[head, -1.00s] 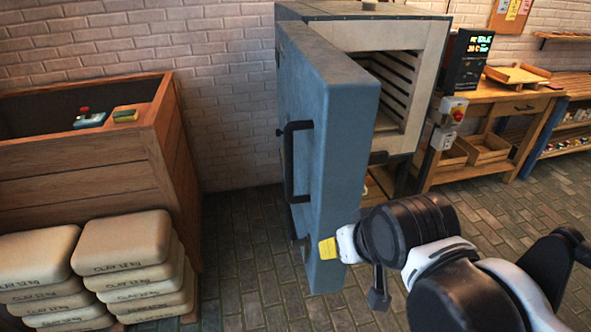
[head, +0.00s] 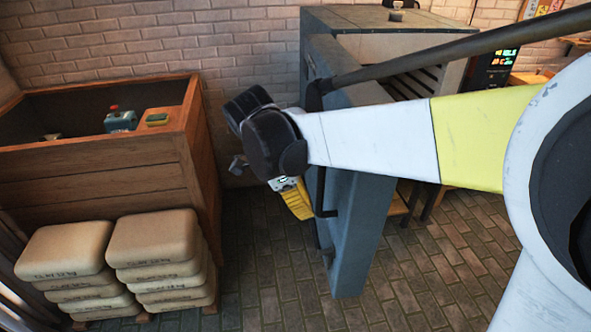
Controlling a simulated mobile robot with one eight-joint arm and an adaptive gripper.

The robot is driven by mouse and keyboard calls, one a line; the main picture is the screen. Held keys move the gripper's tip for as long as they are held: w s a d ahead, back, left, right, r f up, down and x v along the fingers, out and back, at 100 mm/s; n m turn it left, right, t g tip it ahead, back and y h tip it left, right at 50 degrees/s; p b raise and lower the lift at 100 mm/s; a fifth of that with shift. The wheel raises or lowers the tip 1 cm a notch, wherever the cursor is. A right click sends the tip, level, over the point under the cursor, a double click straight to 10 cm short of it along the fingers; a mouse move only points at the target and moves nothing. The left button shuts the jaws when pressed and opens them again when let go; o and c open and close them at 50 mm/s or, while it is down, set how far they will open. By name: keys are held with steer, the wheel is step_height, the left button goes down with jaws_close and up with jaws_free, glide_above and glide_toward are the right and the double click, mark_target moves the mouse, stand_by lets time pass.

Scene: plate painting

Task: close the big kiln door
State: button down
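The big kiln (head: 375,18) stands against the brick wall, its front partly hidden by my arm. Its blue-grey door (head: 362,225) stands open, swung out towards me, with part of the shelved interior showing to the right. The dark door handle (head: 320,195) is on the door's left face and is partly covered by my arm. My gripper (head: 297,203) hangs just left of the door, close to the handle; a yellow finger pad points down. I cannot tell whether it touches the handle or how wide its fingers are.
A wooden bin (head: 95,165) stands left of my gripper, with small devices on its ledge. Stacked clay bags (head: 155,240) lie in front of it. A control box with a lit display (head: 497,65) is right of the kiln. Brick floor (head: 270,275) is clear between bags and door.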

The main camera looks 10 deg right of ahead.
steer(key=d+f+b, duration=0.4)
steer(key=d+f, duration=0.3)
steer(key=f, duration=0.1)
steer(key=shift+s, duration=0.2)
steer(key=shift+d, duration=0.1)
